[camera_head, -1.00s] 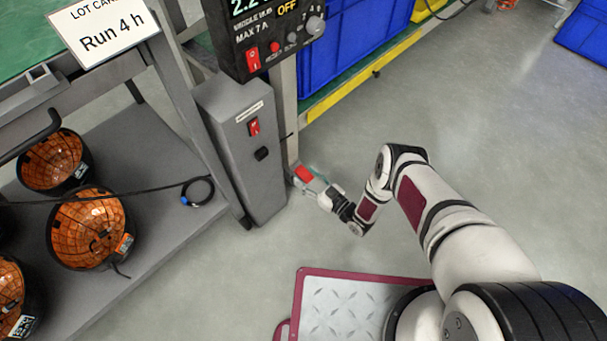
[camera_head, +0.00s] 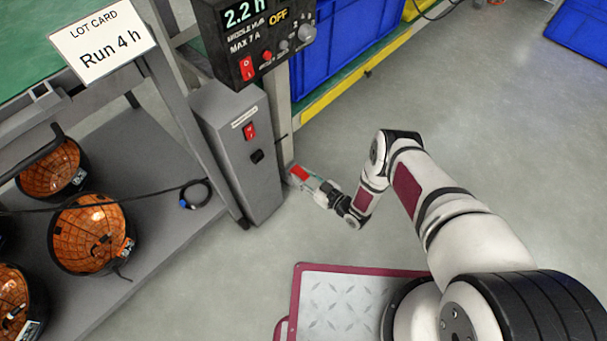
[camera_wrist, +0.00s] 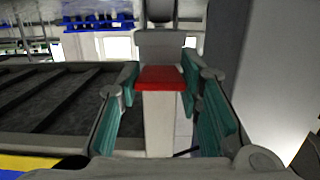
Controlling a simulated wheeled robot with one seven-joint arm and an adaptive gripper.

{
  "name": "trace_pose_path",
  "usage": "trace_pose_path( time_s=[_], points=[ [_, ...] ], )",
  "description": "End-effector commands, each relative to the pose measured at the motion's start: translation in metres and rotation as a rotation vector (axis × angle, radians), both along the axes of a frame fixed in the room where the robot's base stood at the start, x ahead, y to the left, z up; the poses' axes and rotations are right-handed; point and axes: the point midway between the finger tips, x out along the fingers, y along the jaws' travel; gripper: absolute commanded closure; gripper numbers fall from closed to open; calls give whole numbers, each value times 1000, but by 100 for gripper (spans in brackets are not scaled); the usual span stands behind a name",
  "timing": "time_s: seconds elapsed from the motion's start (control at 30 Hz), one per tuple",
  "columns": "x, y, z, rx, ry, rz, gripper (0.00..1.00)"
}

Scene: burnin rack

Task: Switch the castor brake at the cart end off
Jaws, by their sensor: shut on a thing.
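The castor brake shows as a red tab (camera_head: 299,173) low by the foot of the cart's upright, near the floor. In the wrist view the red tab (camera_wrist: 160,78) sits between my two teal-padded fingers, with a pale block below it and a grey part of the castor (camera_wrist: 160,43) behind it. My gripper (camera_head: 311,184) reaches in from the right and is shut on the brake tab; it also shows in the wrist view (camera_wrist: 160,92). The castor wheel is mostly hidden in the head view, and I cannot tell the brake's setting.
A grey box (camera_head: 240,150) with a red switch stands just left of my gripper. Above it hangs a control panel (camera_head: 262,45) reading 2.2 h and OFF. Blue bins (camera_head: 340,45) sit behind on a yellow-edged shelf. The floor (camera_head: 480,120) at right is open.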

Motion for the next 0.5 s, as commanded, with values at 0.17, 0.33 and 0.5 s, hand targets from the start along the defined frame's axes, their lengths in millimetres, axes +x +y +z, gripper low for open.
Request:
trace_pose_path(
  time_s=[0.17,0.33,0.5],
  points=[
    [0,0,12,-99,78,0,100],
    [0,0,18,-183,144,1,100],
    [0,1,20,-246,193,1,100]
  ],
)
